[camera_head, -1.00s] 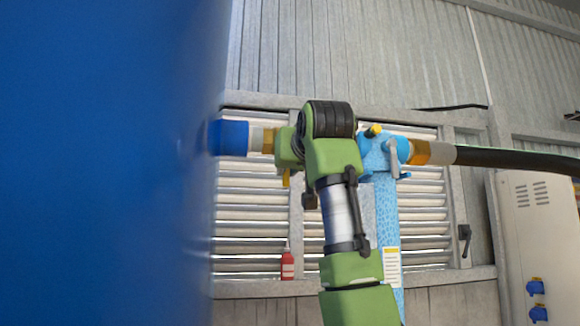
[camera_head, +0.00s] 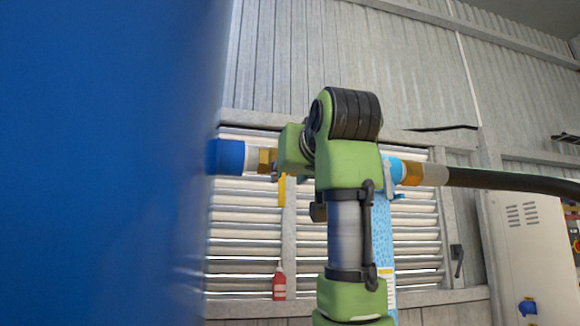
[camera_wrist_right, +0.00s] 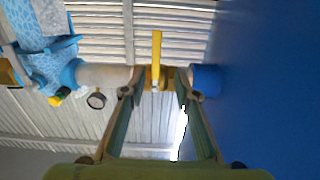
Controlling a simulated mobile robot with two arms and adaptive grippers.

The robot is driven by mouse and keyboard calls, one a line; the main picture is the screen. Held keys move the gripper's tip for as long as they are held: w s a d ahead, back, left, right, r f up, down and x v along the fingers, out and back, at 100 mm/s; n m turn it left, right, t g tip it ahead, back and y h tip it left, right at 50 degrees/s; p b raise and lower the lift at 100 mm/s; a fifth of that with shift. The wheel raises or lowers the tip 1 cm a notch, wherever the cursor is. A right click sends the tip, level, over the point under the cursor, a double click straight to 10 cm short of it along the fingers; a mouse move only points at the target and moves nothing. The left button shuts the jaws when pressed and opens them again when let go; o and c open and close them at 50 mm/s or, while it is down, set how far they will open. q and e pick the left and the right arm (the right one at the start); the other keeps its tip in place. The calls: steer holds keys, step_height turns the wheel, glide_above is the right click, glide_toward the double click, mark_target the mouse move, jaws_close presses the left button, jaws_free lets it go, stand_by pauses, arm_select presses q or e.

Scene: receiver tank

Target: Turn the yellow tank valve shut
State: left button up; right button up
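The yellow valve handle (camera_head: 282,192) hangs down from a brass valve body (camera_head: 266,161) on the pipe beside the blue tank (camera_head: 100,160). In the right wrist view, the handle (camera_wrist_right: 156,55) stands crosswise to the pipe, and the brass body (camera_wrist_right: 150,78) lies between my fingers. My right gripper (camera_wrist_right: 158,88) is open, with one finger on either side of the brass body. I cannot tell whether the fingers touch it. In the head view my green right arm hides the fingertips. My left gripper is not in view.
A light-blue speckled fitting (camera_wrist_right: 45,65) and a round gauge (camera_wrist_right: 96,100) are near the right gripper. A black hose (camera_head: 510,181) runs right. The tank wall fills the left. A red bottle (camera_head: 279,284) stands by the louvred wall; a cabinet (camera_head: 525,240) is at right.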

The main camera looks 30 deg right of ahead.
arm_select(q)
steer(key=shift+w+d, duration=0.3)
arm_select(e)
steer(key=v, duration=0.4)
steer(key=shift+s, duration=0.15)
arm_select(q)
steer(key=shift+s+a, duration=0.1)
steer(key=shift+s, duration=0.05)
arm_select(e)
steer(key=shift+a, duration=0.1)
